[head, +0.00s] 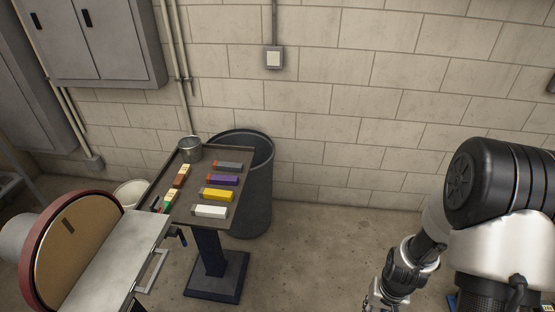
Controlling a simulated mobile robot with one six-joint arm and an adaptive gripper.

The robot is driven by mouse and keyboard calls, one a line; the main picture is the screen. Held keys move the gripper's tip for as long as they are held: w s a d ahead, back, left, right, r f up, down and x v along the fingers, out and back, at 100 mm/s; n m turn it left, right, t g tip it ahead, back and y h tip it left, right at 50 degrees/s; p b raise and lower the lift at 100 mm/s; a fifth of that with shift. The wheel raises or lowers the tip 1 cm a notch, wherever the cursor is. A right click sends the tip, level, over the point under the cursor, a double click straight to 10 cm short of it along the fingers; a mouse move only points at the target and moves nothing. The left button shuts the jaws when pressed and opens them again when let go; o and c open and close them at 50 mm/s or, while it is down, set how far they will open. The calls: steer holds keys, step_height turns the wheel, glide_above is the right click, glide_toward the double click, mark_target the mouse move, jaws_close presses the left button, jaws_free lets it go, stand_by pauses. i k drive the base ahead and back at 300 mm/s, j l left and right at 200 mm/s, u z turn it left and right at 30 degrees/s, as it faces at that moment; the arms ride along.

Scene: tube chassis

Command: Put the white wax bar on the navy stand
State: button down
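A white wax bar (209,211) lies on the brown tray-like top (191,225) of a pedestal, nearest the front of a row of bars. The pedestal's dark navy column and foot (216,284) stand on the floor below that top. A small piece of something blue (452,301) shows at the bottom right, mostly hidden behind my arm; I cannot tell what it is. My arm hangs at the lower right, well apart from the bar. Its end runs out of the bottom of the picture, so my gripper's fingers do not show.
Yellow (217,194), purple (222,180) and grey (228,165) bars lie behind the white one. Labelled sticks (181,176) and a metal cup (190,149) share the top. A disc sander (88,250) stands left, a dark bin (257,200) behind. Floor between pedestal and arm is clear.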

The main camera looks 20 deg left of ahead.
mark_target(231, 158)
steer(key=i, duration=1.75)
steer(key=i+u, duration=0.35)
steer(key=i+l+u, duration=0.15)
steer(key=u, duration=0.2)
steer(key=i+l+u, duration=0.25)
steer(key=i+u, duration=0.15)
